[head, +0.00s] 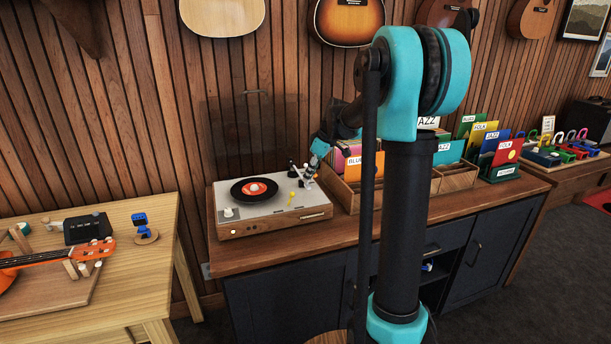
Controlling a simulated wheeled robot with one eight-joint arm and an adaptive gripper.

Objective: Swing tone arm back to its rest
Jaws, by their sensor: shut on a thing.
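The turntable (274,207) is a wood-sided box with a grey top on the dark-fronted cabinet. A small black record (246,193) with a red label lies on its left part. The tone arm (296,180) is a thin part at the turntable's right side, near the back. It is small here, and its exact angle is hard to tell. My gripper (307,175) is at the tone arm, above the turntable's right side, shut on it. My arm reaches in from the right, and its column hides part of the cabinet and record crates.
Wooden crates (345,195) of record sleeves stand just right of the turntable. A clear raised lid (247,130) seems to stand behind it. A pale wooden table (140,235) with an orange ukulele (40,262) is at left. Cabinet top (275,241) in front of the turntable is bare.

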